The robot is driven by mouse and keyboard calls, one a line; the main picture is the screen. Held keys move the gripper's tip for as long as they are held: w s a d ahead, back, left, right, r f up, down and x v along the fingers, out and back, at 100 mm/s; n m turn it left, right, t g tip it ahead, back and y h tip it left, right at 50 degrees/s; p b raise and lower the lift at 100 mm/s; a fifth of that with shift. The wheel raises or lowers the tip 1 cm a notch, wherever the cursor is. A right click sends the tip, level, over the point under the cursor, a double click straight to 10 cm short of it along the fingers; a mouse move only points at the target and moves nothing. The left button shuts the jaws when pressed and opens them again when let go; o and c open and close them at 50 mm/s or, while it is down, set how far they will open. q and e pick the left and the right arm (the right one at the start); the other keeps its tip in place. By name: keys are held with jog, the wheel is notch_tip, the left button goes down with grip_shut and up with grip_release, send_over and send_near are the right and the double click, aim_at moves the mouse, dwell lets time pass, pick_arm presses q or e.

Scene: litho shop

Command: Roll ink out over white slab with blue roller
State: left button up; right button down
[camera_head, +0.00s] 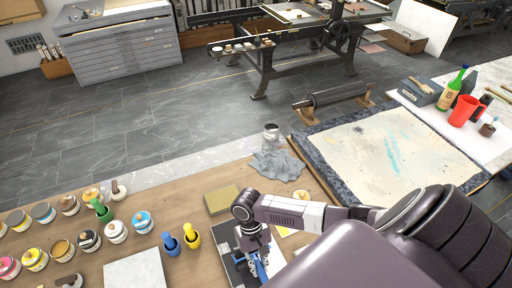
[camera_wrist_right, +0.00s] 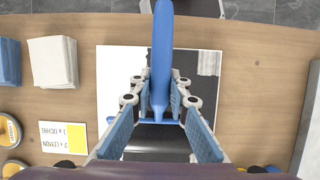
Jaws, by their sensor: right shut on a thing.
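The white slab (camera_wrist_right: 112,75) lies flat on the wooden table. Its bare white part also shows in the head view (camera_head: 275,262). A dark, ink-like area covers part of the slab on the left in the head view. My right gripper (camera_head: 258,268) is over this slab. In the right wrist view its fingers (camera_wrist_right: 158,112) are shut on the handle of the blue roller (camera_wrist_right: 161,60). The roller's blue crossbar lies between the fingers, with a glossy dark surface by it; I cannot tell roller drum from ink. My left gripper is not in view.
Several ink cans (camera_head: 88,240) and green, blue and yellow tools stand left on the table. A pale square block (camera_head: 136,272) lies at the front. A stained sheet (camera_head: 390,150) lies right.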

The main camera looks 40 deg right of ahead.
jog(key=s+a, duration=0.1)
jog(key=s, duration=0.2)
jog(key=s+a, duration=0.1)
jog(key=s, duration=0.3)
jog(key=s+a, duration=0.1)
jog(key=s, duration=0.3)
dwell(0.3)
jog(key=shift+w+d, duration=0.1)
